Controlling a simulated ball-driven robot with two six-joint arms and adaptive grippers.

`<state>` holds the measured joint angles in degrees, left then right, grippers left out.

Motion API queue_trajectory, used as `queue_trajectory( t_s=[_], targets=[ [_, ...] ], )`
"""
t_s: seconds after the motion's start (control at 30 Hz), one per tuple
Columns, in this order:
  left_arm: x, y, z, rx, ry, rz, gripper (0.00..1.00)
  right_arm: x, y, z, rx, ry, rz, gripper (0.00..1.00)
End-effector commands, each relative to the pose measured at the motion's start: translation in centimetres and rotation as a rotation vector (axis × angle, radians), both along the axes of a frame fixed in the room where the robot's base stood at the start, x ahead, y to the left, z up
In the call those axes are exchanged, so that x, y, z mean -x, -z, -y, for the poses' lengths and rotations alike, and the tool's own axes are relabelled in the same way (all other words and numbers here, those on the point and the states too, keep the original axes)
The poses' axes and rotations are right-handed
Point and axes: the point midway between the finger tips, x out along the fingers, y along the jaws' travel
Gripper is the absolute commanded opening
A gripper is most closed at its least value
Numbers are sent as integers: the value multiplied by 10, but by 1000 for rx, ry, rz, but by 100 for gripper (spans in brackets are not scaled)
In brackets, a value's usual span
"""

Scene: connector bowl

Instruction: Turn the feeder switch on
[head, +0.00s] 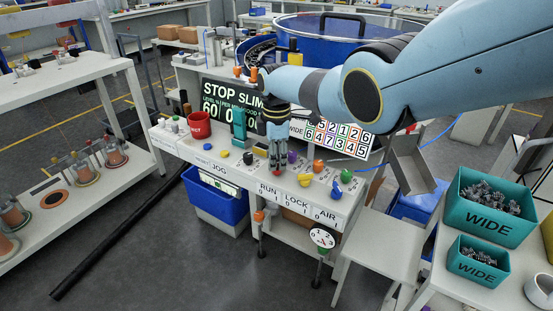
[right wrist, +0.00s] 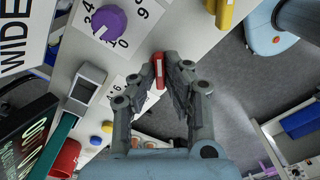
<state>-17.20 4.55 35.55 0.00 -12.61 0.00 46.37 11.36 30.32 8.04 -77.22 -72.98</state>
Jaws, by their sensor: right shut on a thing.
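The red switch handle (right wrist: 159,70) stands on the control bench, between my right gripper's fingertips in the right wrist view. My right gripper (right wrist: 161,62) is shut on it. In the head view my right gripper (head: 277,168) reaches down to the bench top behind the RUN label (head: 268,192), and the handle is mostly hidden by the fingers. The RUN label has 0 and 1 marks below it. I cannot tell which mark the handle leans to. No label reading "feeder" is legible. My left gripper is not in view.
A purple knob (right wrist: 109,22) is close beside the fingers. A red mug (head: 199,125) and a dark display (head: 232,98) are to the left.

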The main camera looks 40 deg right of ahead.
Motion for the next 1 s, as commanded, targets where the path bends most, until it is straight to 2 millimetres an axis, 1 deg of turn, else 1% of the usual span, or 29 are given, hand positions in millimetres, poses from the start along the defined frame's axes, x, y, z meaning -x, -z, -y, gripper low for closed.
queue_trajectory(
  t_s=[0.27, 1.0],
  targets=[
    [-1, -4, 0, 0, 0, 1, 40, 0, -1, 0, 0, 208, 1, 0],
    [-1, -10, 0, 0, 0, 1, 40, -1, -1, 1, 1, 911, 2, 0]
  ],
)
